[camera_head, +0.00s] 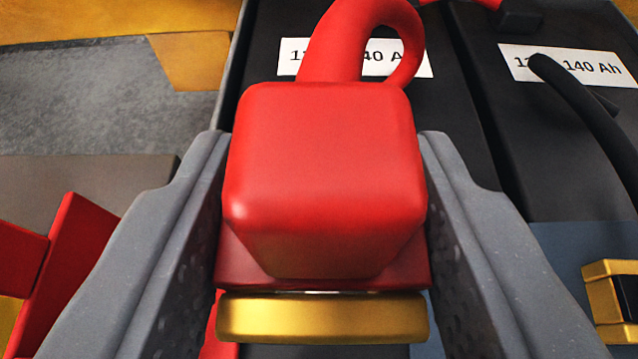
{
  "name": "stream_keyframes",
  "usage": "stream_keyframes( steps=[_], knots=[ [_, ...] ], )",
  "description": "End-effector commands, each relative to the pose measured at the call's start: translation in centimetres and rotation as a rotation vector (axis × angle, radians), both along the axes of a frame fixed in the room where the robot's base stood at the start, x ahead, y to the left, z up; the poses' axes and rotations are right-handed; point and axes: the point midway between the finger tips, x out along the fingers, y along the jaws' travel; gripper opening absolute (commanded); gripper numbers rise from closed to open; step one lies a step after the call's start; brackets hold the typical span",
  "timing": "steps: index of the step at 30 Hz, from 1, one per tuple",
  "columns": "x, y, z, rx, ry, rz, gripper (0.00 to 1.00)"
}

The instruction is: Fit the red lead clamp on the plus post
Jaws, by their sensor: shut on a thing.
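My gripper (324,215) is shut on the red lead clamp (322,165), one grey jaw on each side of its red block. A brass ring (322,318) sits at the clamp's lower end, nearest the bottom of the picture. A thick red cable (335,45) loops out of the clamp's far end. The plus post is not seen; the clamp and jaws cover the area below. I cannot tell whether the ring is around, above or beside a post.
Two dark batteries with white 140 Ah labels (565,65) lie beyond the clamp. A black cable (590,115) crosses the right one. A brass and black part (612,300) is at the right edge. Red bars (65,260) stand at the left, near a grey floor area (90,95).

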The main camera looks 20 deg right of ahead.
Motion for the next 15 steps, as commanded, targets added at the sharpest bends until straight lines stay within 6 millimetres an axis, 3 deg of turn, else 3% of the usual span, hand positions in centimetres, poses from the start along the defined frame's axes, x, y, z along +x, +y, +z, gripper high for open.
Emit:
stream_keyframes(
  steps=[15],
  knots=[
    [0.0,-0.1,-4.3,0.001,0.000,-0.001,0.14]
  ],
)
